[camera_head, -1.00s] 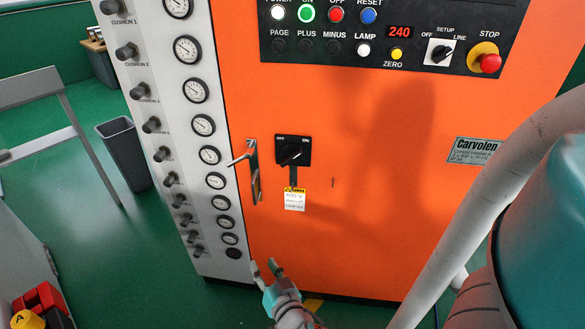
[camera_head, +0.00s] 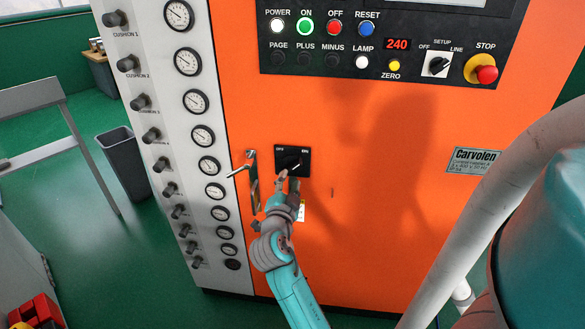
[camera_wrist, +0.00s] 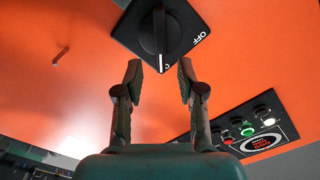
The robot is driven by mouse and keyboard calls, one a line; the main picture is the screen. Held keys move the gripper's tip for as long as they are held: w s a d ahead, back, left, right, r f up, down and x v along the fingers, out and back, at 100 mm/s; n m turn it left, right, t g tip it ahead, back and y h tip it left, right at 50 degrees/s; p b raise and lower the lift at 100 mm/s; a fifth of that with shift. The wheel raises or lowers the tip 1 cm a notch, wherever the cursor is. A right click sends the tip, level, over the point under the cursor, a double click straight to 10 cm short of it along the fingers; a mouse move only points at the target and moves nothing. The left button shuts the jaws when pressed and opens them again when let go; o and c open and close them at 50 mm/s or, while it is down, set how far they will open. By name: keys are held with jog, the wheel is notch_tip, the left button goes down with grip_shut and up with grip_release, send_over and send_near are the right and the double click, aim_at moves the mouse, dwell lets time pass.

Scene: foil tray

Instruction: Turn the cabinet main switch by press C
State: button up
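The main switch (camera_head: 283,158) is a black square plate with a rotary knob on the orange cabinet front. In the head view my gripper (camera_head: 289,177) reaches up to its lower part and partly hides the knob. In the wrist view the round knob (camera_wrist: 157,30) has a raised grip with a white mark toward the bottom of the picture. "OFF" is readable on the plate's right side; the other label is mostly out of sight. My gripper (camera_wrist: 160,68) is open and empty, its two fingertips spread just below the knob, apparently not touching it.
A lever handle (camera_head: 240,169) sticks out left of the switch. A white tag (camera_head: 301,210) hangs below it, partly behind my gripper. Gauges and knobs line the white panel (camera_head: 174,95) at left. A push-button panel (camera_head: 420,70) with a red stop button is above.

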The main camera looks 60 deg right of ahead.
aim_at(292, 170)
jog(key=x, duration=0.7)
jog(key=shift+d, duration=0.15)
grip_shut()
